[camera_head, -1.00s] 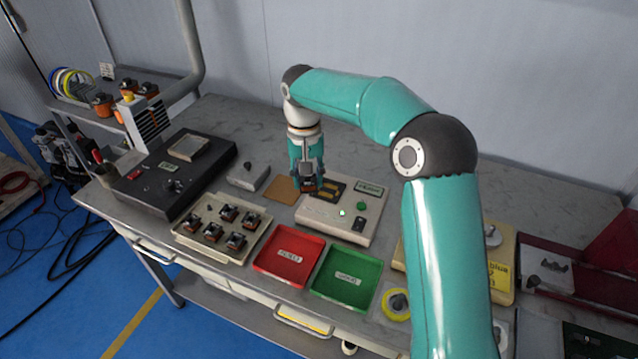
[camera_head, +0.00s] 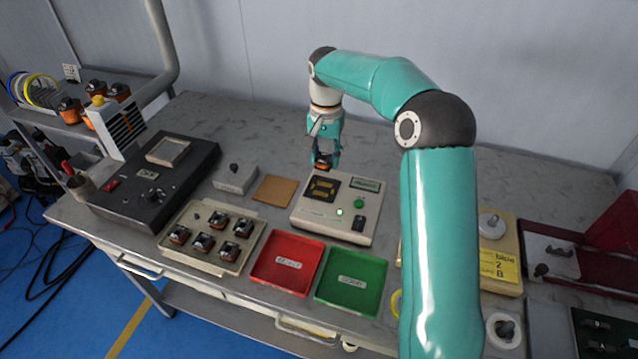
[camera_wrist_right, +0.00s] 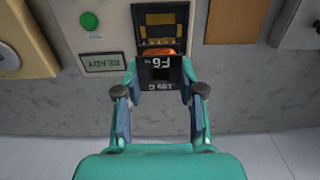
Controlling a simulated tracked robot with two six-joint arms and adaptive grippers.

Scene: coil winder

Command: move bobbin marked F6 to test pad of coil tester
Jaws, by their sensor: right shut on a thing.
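My right gripper (camera_head: 324,163) is shut on the bobbin marked F6 (camera_head: 322,160), which also shows in the right wrist view (camera_wrist_right: 160,72) as a black block with white lettering and some orange. It is held at the back edge of the coil tester (camera_head: 312,217). The tester's dark test pad (camera_head: 323,188) with yellowish strips lies just in front of the bobbin, and shows in the wrist view (camera_wrist_right: 160,22). Whether the bobbin touches the tester, I cannot tell. The tester's screen (camera_wrist_right: 102,63) reads READY. My left gripper is not in view.
A tray of several bobbins (camera_head: 172,244), a red tray (camera_head: 287,264) and a green tray (camera_head: 350,282) stand in front of the tester. A brown mat (camera_head: 273,190) lies to its left. Bare grey tabletop is behind it.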

